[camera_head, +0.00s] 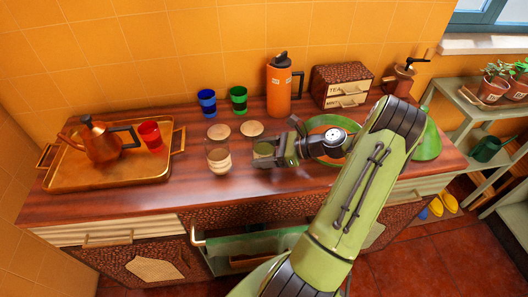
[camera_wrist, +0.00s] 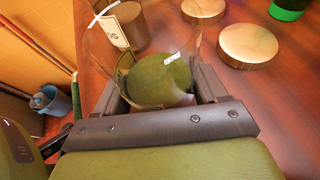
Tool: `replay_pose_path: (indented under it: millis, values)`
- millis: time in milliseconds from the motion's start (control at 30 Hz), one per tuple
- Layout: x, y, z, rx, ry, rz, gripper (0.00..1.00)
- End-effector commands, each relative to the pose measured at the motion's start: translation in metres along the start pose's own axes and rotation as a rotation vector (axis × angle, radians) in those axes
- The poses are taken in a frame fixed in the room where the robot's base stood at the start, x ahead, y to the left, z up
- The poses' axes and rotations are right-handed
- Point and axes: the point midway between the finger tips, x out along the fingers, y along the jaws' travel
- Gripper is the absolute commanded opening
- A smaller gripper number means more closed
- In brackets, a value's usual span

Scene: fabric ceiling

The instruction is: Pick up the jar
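A clear glass jar with green contents (camera_head: 264,149) stands near the middle of the wooden counter. My gripper (camera_head: 280,148) reaches it from the right, low over the counter. In the wrist view the green-filled jar (camera_wrist: 164,78) sits between the two fingers of my gripper (camera_wrist: 160,92), one on each side. Whether the fingers press on the glass I cannot tell. A second glass jar with beige contents (camera_head: 218,161) stands just left of it; it also shows in the wrist view (camera_wrist: 130,24), beside a paper tag.
Two round lids (camera_head: 252,128) lie behind the jars. Blue (camera_head: 206,102) and green (camera_head: 239,99) cups and an orange flask (camera_head: 280,88) stand farther back. A tray (camera_head: 75,178) with a copper kettle (camera_head: 100,142) and red cup (camera_head: 150,134) is left. A green ring-shaped item (camera_head: 345,124) lies behind my wrist.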

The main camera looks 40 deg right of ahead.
Motion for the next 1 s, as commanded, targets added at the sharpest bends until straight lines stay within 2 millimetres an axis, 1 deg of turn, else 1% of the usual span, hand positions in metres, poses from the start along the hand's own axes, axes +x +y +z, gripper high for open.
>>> replay_pose_path:
  millis: [33, 100, 167, 433, 567, 667, 767, 800, 1000]
  values:
    - [0.000, 0.000, 0.000, 0.000, 0.000, 0.000, 0.48]
    - [0.000, 0.000, 0.000, 0.000, 0.000, 0.000, 0.37]
    - [0.000, 0.000, 0.000, 0.000, 0.000, 0.000, 0.29]
    - [-0.001, 0.000, 0.003, -0.002, -0.001, 0.000, 0.29]
    - [-0.007, 0.000, 0.017, -0.004, -0.001, -0.001, 0.29]
    - [-0.017, 0.000, 0.040, -0.007, -0.001, -0.001, 0.29]
    - [-0.031, -0.001, 0.074, -0.008, 0.000, -0.003, 0.29]
    - [-0.037, 0.000, 0.089, -0.009, 0.001, -0.002, 0.29]
    - [-0.068, 0.000, 0.163, -0.007, 0.001, -0.003, 0.29]
